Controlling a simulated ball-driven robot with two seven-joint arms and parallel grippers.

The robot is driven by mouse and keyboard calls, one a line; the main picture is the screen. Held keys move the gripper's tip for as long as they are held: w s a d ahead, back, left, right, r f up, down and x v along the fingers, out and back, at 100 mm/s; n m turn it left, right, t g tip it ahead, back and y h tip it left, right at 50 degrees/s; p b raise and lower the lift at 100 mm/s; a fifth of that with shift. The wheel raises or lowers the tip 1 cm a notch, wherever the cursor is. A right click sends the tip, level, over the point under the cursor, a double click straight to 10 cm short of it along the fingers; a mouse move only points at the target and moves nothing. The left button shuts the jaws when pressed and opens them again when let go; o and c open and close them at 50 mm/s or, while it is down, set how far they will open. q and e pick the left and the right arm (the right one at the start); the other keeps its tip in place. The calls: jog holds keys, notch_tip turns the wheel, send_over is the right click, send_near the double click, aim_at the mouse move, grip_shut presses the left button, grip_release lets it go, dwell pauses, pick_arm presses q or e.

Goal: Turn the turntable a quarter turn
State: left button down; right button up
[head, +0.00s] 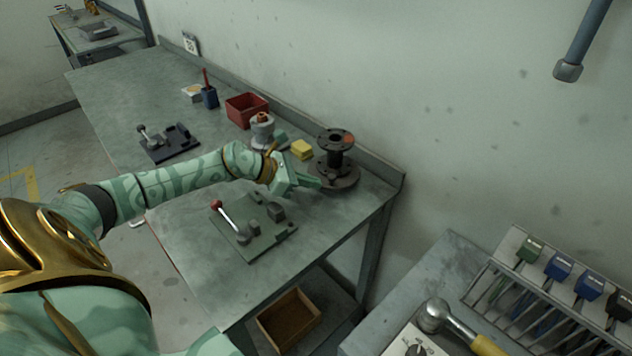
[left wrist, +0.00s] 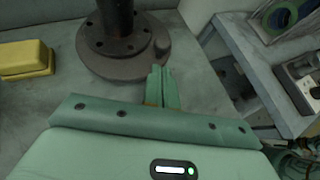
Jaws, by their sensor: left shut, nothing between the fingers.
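The turntable (head: 347,181) is a dark round disc at the right end of the workbench. A dark flanged pipe piece (head: 335,150) stands upright on it, with an orange-brown mark on its top flange. In the left wrist view the turntable (left wrist: 125,68) has a small dark knob (left wrist: 161,46) at its rim. My left gripper (head: 317,183) is shut and empty, with its fingertips at the left edge of the turntable. In the left wrist view the closed fingertips (left wrist: 160,72) are close to the knob; I cannot tell whether they touch. My right gripper is not in view.
A yellow block (head: 302,149) and a grey part with an orange top (head: 262,130) stand left of the turntable. A red bin (head: 246,110) is behind. A green plate with a red-knobbed lever (head: 252,232) lies in front. The wall ledge (head: 375,163) runs behind.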

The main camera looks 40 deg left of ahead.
pick_arm(q)
jog(key=shift+w+d, duration=0.5)
jog(key=shift+w, duration=0.1)
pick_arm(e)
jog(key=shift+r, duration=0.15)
